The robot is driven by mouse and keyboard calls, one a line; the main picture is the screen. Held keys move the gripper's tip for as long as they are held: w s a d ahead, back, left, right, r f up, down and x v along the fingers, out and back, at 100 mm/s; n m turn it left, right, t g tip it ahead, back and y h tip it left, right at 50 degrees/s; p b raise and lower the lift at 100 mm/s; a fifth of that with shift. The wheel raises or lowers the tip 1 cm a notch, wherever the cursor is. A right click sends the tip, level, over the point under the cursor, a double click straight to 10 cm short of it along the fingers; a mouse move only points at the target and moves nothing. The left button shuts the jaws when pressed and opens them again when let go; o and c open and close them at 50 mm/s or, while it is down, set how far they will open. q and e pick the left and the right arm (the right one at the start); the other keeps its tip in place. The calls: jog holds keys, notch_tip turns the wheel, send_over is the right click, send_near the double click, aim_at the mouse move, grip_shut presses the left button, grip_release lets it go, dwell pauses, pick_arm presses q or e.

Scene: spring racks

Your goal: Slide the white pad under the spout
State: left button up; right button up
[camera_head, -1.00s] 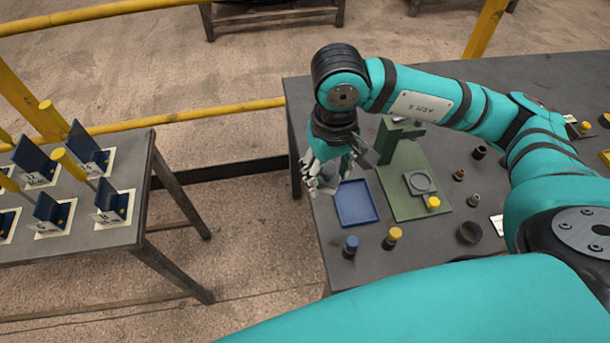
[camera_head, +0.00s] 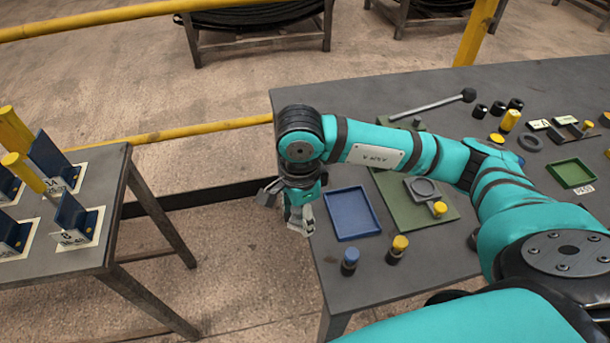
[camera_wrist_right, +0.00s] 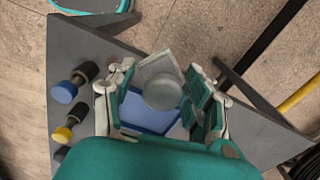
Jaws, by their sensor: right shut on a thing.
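My right gripper (camera_head: 299,205) is at the left edge of the table, left of the blue tray. In the wrist view my right gripper (camera_wrist_right: 160,92) is shut on a pale grey-white piece (camera_wrist_right: 161,82), squarish with a round grey top. I cannot tell for sure whether this is the white pad. The blue tray (camera_head: 352,213) looks empty in the head view. The green stand (camera_head: 403,208) carries a grey square plate with a round ring (camera_head: 422,189). The spout is not clearly visible; my right arm covers the stand's upper part. My left gripper is not in view.
A blue-capped post (camera_head: 350,257) and a yellow-capped post (camera_head: 399,245) stand in front of the tray. A yellow knob (camera_head: 439,209) sits on the stand. A second table (camera_head: 117,217) with blue brackets is at left.

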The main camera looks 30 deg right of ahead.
jog(key=m, duration=0.6)
jog(key=shift+w+a+f+p, duration=0.1)
jog(key=shift+w+f+p, duration=0.25)
jog(key=shift+w, duration=0.05)
jog(key=shift+w+m, duration=0.2)
jog(key=shift+m, duration=0.2)
jog(key=w+d+p, duration=0.1)
jog(key=w+d, duration=0.2)
jog(key=w, duration=0.1)
jog(key=w+d+f+p, duration=0.1)
jog(key=w+d, duration=0.1)
jog(key=w, duration=0.2)
jog(key=w+d+p, duration=0.1)
jog(key=w+d, duration=0.2)
jog(key=w, duration=0.2)
jog(key=shift+d+f, duration=0.3)
jog(key=shift+d, duration=0.05)
notch_tip(320, 180, down, 3)
jog(key=shift+s+f+p, duration=0.1)
jog(key=shift+f+p, duration=0.05)
jog(key=shift+p, duration=0.65)
jog(key=shift+f, duration=0.3)
jog(key=o, duration=1.2)
jog(key=shift+c, duration=0.2)
jog(key=shift+r, duration=0.1)
